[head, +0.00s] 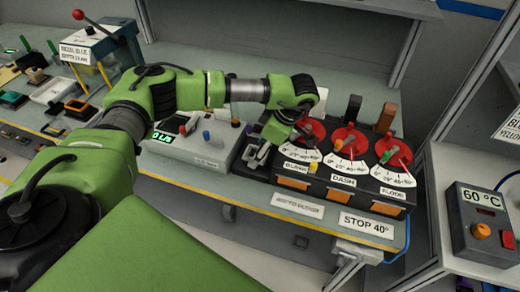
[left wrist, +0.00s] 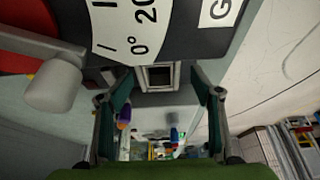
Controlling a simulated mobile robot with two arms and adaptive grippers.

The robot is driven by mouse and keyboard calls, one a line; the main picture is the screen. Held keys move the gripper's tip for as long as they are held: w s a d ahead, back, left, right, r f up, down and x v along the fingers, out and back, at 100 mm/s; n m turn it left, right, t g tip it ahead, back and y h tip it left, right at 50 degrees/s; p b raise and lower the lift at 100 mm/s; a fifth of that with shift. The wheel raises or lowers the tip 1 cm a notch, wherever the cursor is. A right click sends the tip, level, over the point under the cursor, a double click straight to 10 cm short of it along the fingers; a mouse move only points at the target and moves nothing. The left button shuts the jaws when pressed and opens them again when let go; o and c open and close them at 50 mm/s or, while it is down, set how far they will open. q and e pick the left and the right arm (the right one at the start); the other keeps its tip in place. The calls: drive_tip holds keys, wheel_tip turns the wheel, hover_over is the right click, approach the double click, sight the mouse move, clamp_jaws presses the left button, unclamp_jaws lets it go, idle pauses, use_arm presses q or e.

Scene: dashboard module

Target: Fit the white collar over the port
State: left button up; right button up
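The dashboard module (head: 345,186) has three red dials over white scales, with labels including DASH and FLOOR. In the left wrist view, a square port (left wrist: 158,77) with a pale rim and dark opening shows at the module's edge, beside the 0° mark. I cannot tell whether that rim is the white collar or part of the port; no separate collar is clear. My left gripper (head: 257,157) is at the module's left end. In the left wrist view its fingers (left wrist: 162,92) are spread on either side of the port, apart from it. My right gripper is not in view.
A white control box (head: 193,146) with small knobs stands left of the module. A STOP 40° sign (head: 366,224) is on the bench front. A grey 60 °C box (head: 482,226) stands at the right. A lever press (head: 100,45) and small parts occupy the bench's left.

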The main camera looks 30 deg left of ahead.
use_arm(q)
drive_tip(key=shift+w, duration=0.1)
drive_tip(key=shift+r, duration=0.15)
drive_tip(key=s+v, duration=0.1)
drive_tip(key=v, duration=1)
drive_tip(key=shift+w+d+r, duration=0.2)
drive_tip(key=shift+w+r, duration=0.1)
drive_tip(key=shift+w, duration=0.2)
drive_tip(key=shift+s+f, duration=0.1)
